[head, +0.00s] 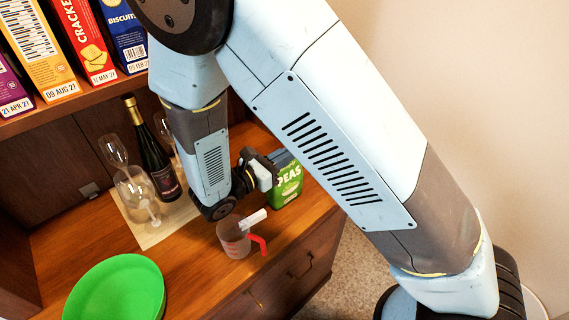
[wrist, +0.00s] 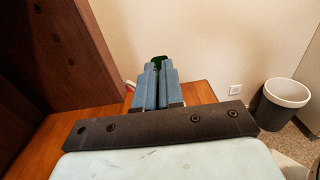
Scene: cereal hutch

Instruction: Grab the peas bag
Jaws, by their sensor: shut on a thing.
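The peas bag (head: 287,186) is green with white lettering and stands at the right end of the wooden counter in the head view. My gripper (head: 268,168) is at its upper left edge, and the wrist hides part of the bag. In the wrist view my gripper (wrist: 157,72) has its blue fingers close together, with a bit of the green bag (wrist: 160,59) showing between and beyond their tips. The gripper is shut on the bag. I cannot tell whether the bag is lifted off the counter.
A measuring cup (head: 233,238) with a red handle stands just in front of my wrist. A dark bottle (head: 158,160) and clear glasses (head: 133,186) stand on a mat to the left. Boxes (head: 84,40) fill the shelf above.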

